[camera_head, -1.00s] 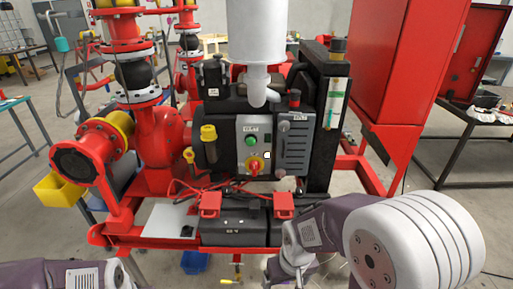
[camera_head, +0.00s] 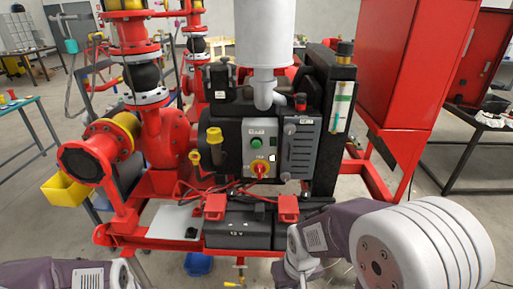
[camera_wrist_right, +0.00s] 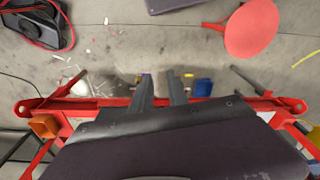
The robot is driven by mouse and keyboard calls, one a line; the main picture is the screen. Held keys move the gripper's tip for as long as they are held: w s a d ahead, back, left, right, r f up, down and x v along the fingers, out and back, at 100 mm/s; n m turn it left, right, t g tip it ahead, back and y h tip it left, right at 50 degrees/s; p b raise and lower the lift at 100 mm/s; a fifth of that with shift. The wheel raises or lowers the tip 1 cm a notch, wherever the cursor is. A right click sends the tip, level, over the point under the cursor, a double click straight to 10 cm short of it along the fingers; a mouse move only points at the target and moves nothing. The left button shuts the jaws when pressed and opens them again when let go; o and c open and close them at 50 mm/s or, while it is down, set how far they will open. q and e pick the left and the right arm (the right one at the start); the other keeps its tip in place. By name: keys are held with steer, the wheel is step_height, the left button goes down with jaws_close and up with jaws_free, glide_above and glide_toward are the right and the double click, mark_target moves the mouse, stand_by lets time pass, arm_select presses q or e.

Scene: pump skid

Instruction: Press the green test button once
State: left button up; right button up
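The green test button (camera_head: 256,143) is a small round button on the upper part of a grey control panel (camera_head: 248,128) on the pump skid. A red and yellow rotary knob (camera_head: 260,169) sits just below it. Nothing covers the button in the head view. My right arm shows at the lower right of the head view, but its gripper cannot be made out there. In the right wrist view, my right gripper (camera_wrist_right: 159,82) has two dark fingers with a gap between them, empty, above floor and a red frame. My left gripper is out of view; only its arm link shows.
A ribbed dark unit (camera_head: 300,145) stands right of the panel. Red battery clamps (camera_head: 288,208) rest on a black battery (camera_head: 238,230) below it. Red pipework (camera_head: 165,140) fills the left, and a red cabinet (camera_head: 405,70) stands at the right.

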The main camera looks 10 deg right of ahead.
jaws_close()
stand_by(1.3)
